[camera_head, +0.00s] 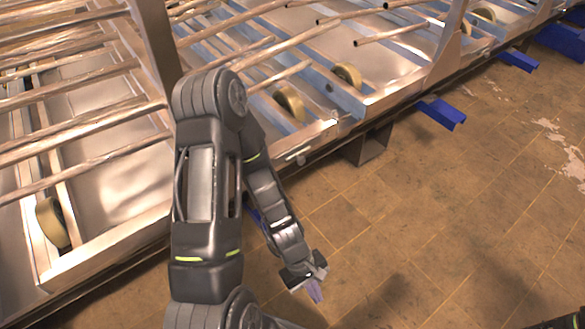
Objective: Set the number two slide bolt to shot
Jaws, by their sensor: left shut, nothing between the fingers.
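My left arm comes down over the frame, and my left gripper (316,292) hangs over the tiled floor. Its fingers are shut with nothing between them. It is apart from the metal frame. A small metal fitting (299,158) sits on the frame's near edge, up and slightly left of the gripper. I cannot tell whether it is the number two slide bolt, and no number is readable. My right gripper is not in view.
The long metal frame (404,97) carries rails, pipes and tan rollers (347,75). Blue brackets (442,112) stick out from its near side over the floor. The tiled floor (430,220) at the right is clear, with pale worn patches.

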